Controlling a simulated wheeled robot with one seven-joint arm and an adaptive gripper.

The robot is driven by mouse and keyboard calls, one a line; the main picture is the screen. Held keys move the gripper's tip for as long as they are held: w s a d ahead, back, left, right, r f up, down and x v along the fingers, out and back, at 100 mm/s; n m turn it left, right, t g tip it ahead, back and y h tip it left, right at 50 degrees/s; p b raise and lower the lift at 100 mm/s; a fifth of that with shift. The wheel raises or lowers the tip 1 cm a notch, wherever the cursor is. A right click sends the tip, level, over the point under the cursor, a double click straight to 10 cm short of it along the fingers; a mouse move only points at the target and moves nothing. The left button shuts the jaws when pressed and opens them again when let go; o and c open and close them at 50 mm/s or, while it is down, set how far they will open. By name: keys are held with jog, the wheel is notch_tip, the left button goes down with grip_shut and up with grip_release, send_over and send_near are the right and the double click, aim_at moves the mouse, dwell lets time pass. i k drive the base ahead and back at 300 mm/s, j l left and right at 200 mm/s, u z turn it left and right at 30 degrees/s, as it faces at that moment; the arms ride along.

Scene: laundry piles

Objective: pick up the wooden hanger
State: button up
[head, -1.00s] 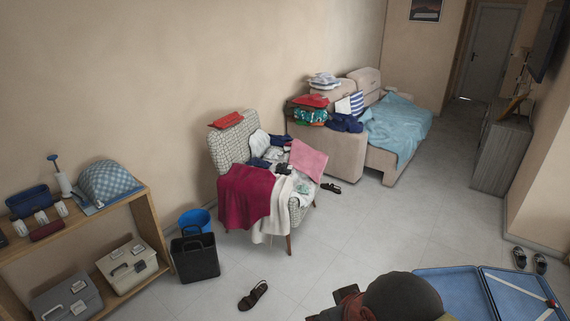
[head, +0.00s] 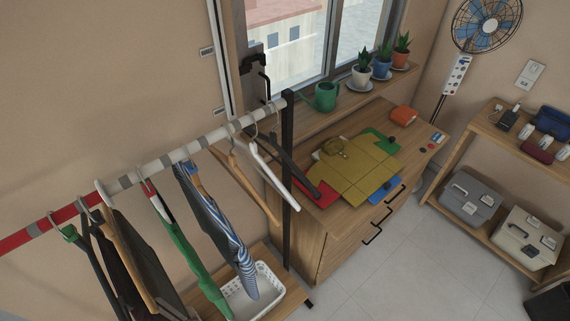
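A bare wooden hanger (head: 243,174) hangs from the clothes rail (head: 180,154) near the rail's far end, by the dark upright post. A white hanger (head: 268,177) and a dark hanger (head: 290,163) hang close beside it and partly overlap it. Another wooden-coloured hanger (head: 127,245) hangs farther left among dark clothes. My gripper is not in view.
Garments, including a striped one (head: 222,222), hang left of the bare hanger. A white basket (head: 262,297) stands below the rail. A wooden drawer unit (head: 335,235) with folded cloth stands behind right.

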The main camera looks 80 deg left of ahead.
aim_at(230, 159)
jog(key=u, duration=3.2)
